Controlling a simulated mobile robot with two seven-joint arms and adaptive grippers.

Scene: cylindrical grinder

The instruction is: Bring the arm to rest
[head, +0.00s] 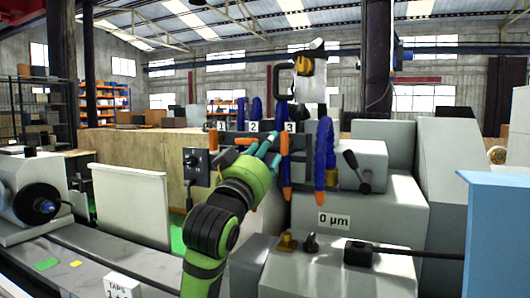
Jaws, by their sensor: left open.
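My left arm (213,232), green and black, reaches up from the bottom middle of the head view. Its left gripper (268,147) is raised in front of the grinder, near a rack with numbered labels 1, 2 and 3. The gripper is open, and I see nothing held between its fingers. Its small fingers overlap the coloured parts behind, so I cannot tell whether they touch anything. My right gripper is not in view.
Blue hoses with orange nozzles (325,150) hang close right of the gripper. A grey block with a "0 µm" label (334,221) and a lever (357,170) stand right. A control box (197,167) is left. A light blue panel (497,235) fills the right edge.

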